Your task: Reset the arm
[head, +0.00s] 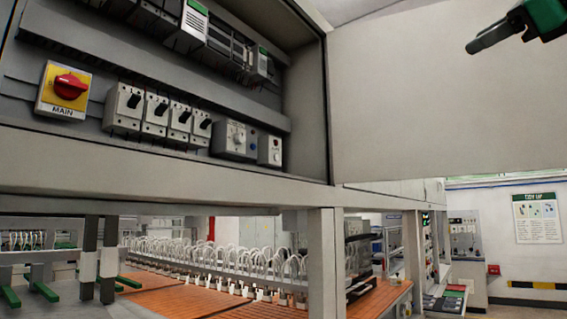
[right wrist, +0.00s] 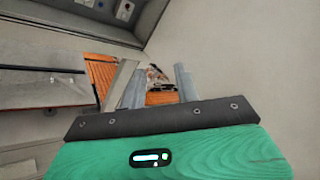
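My right gripper (head: 488,38) is at the top right of the head view, in front of the pale open cabinet door (head: 430,95), and is seen side-on there. In the right wrist view its two grey fingers (right wrist: 160,84) stand apart with nothing held between them. Beyond the gap, farther off, lie an orange surface and some small blurred items. The gap between the fingers and the door cannot be judged exactly. My left gripper is not in view.
The open cabinet holds a red-and-yellow MAIN switch (head: 64,90) and several breakers (head: 158,113). Below it, an orange bench (head: 180,296) carries a row of white looped parts (head: 225,262). A post (head: 326,265) stands under the cabinet.

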